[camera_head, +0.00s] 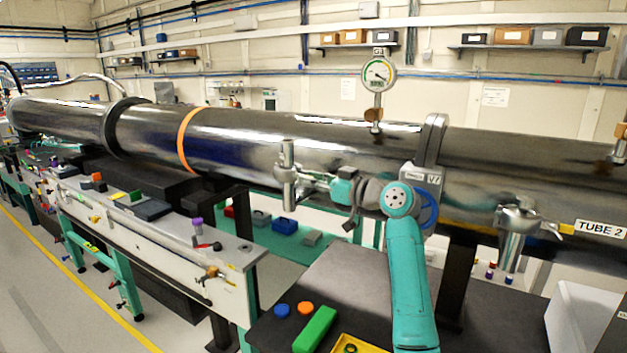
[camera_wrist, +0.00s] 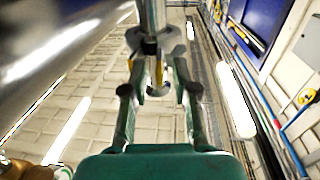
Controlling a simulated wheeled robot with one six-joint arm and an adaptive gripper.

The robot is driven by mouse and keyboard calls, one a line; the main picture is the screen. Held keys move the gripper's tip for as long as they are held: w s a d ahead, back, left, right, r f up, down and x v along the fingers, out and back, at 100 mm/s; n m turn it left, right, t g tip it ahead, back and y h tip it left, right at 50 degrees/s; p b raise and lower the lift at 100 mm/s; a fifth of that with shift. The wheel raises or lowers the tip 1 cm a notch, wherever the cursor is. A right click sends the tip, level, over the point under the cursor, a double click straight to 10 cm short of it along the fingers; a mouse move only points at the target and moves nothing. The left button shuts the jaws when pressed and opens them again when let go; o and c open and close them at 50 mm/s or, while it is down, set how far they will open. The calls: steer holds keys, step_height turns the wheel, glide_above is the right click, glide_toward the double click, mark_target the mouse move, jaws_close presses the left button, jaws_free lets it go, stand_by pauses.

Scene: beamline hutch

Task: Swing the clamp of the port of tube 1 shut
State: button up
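The grey metal tube (camera_head: 330,150) runs across the head view; no "tube 1" label is readable. A slim upright metal port fitting (camera_head: 287,172) stands at its near side. My gripper (camera_head: 312,184) reaches left towards this fitting. In the wrist view, a metal pipe (camera_wrist: 152,14) ends in a dark flange or clamp ring (camera_wrist: 150,44), with a small yellow part (camera_wrist: 160,74) below. My gripper's fingers (camera_wrist: 157,62) stand apart on either side of these parts. I cannot tell whether they touch the ring, or how far the clamp is swung.
A larger metal port (camera_head: 516,232) hangs beside the "TUBE 2" label (camera_head: 600,229). A gauge (camera_head: 378,74) and a blue-wheeled valve (camera_head: 428,208) are close to my arm. A dark bench (camera_head: 350,285) holds a green block (camera_head: 315,329) and a yellow tray (camera_head: 358,345).

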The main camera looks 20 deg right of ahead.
steer(key=v, duration=1.2)
